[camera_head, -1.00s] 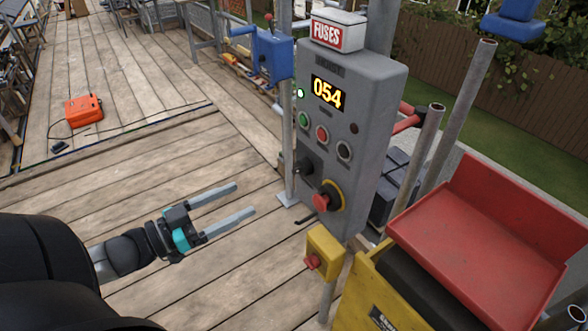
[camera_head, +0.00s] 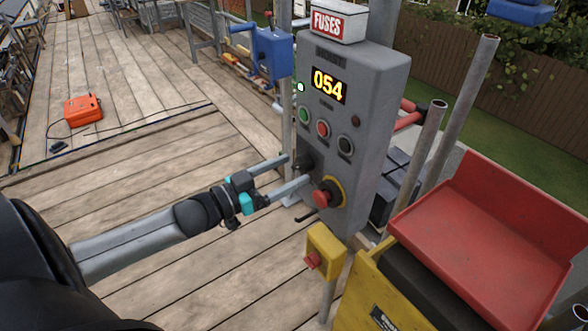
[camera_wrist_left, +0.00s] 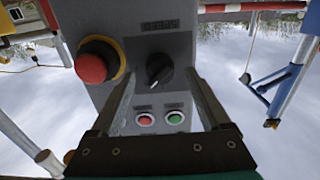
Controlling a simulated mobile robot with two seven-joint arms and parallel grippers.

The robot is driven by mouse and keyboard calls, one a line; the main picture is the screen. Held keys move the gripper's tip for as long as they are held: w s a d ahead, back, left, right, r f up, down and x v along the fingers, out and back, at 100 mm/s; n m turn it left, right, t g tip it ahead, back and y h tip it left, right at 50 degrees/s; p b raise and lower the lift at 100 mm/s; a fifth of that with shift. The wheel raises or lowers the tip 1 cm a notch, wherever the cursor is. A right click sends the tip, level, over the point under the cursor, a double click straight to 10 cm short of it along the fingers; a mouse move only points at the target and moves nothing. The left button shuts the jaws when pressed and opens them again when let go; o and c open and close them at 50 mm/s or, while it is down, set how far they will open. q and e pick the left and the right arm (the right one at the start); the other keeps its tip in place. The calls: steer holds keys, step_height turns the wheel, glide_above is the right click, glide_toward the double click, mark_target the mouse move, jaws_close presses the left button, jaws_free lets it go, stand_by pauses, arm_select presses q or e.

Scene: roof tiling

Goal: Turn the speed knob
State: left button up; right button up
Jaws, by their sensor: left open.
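The speed knob (camera_wrist_left: 158,70) is a black rotary knob on the front of the grey control box (camera_head: 375,95). In the head view the knob (camera_head: 306,163) is partly hidden near my left fingertips. My left gripper (camera_head: 298,170) is open, its two fingers pointing at the box on either side of the knob's line. In the left wrist view the gripper (camera_wrist_left: 162,85) has the knob ahead, between the fingertips. I cannot tell whether a finger touches it. My right gripper is not in view.
A red emergency button (camera_head: 322,198) on a yellow ring sits close below the knob. Green (camera_head: 304,116), red (camera_head: 323,129) and black buttons are above it. The display (camera_head: 328,85) reads 054. A yellow box (camera_head: 325,251) and a red tray (camera_head: 480,245) stand lower right.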

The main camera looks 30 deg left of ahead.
arm_select(q)
steer(key=shift+x, duration=0.9)
jaws_close()
